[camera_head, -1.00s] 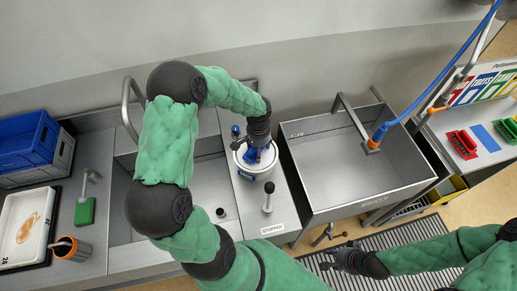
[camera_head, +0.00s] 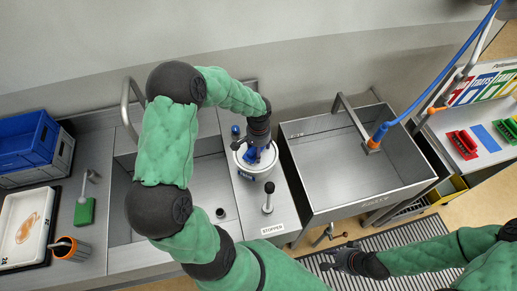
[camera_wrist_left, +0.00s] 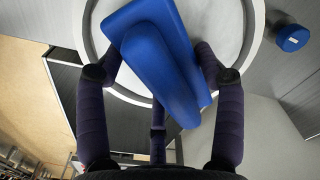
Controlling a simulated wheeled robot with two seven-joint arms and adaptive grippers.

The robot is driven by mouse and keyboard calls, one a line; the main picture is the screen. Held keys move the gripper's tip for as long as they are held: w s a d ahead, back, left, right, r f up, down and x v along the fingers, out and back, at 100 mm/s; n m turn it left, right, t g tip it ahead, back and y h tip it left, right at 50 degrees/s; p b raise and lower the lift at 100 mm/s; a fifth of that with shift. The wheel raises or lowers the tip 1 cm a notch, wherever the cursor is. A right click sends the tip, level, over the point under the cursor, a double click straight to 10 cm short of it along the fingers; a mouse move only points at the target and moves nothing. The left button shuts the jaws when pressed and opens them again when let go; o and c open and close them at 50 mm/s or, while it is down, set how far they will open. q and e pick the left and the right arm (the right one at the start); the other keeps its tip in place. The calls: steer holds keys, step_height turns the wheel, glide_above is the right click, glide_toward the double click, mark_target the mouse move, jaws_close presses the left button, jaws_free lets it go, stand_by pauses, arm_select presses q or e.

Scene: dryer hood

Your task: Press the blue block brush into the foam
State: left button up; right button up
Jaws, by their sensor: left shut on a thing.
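The blue block brush (camera_wrist_left: 160,65) is between the fingers of my left gripper (camera_wrist_left: 160,72), which is shut on it. In the wrist view the brush is tilted across a round tub, with white foam (camera_wrist_left: 213,18) behind it. Whether it touches the foam is hidden. In the head view my left gripper (camera_head: 257,153) points down over the white round tub (camera_head: 245,172) on the steel counter. Only a little blue shows there. My right gripper (camera_head: 340,259) is empty, with its fingers apart, above the floor grating.
A steel sink (camera_head: 350,175) with a blue hose (camera_head: 430,95) stands right of the tub. A stopper (camera_head: 268,198) stands in front of the tub. A green brush (camera_head: 85,211), an orange cup (camera_head: 74,250) and a white tray (camera_head: 8,245) are at the left.

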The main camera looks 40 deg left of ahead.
arm_select(q)
steer(key=shift+r+p, duration=2.2)
steer(key=shift+r, duration=1.3)
